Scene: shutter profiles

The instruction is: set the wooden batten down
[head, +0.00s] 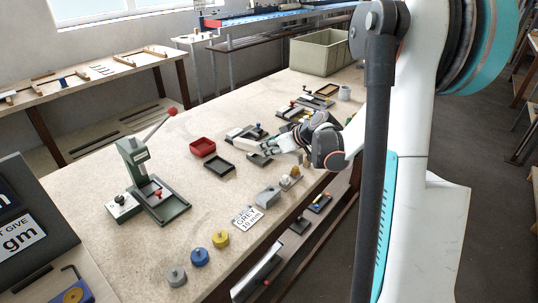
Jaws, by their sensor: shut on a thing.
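My gripper (270,147) is above the middle of the long workbench (180,150), reaching in from the right. I cannot tell whether the batten touches the bench or a tray.
A red tray (203,147) and a black tray (219,167) lie left of my gripper. A green lever press (150,180) stands further left. Yellow (221,239), blue (199,257) and grey (176,276) knobbed weights line the front. A large bin (322,52) stands at the back.

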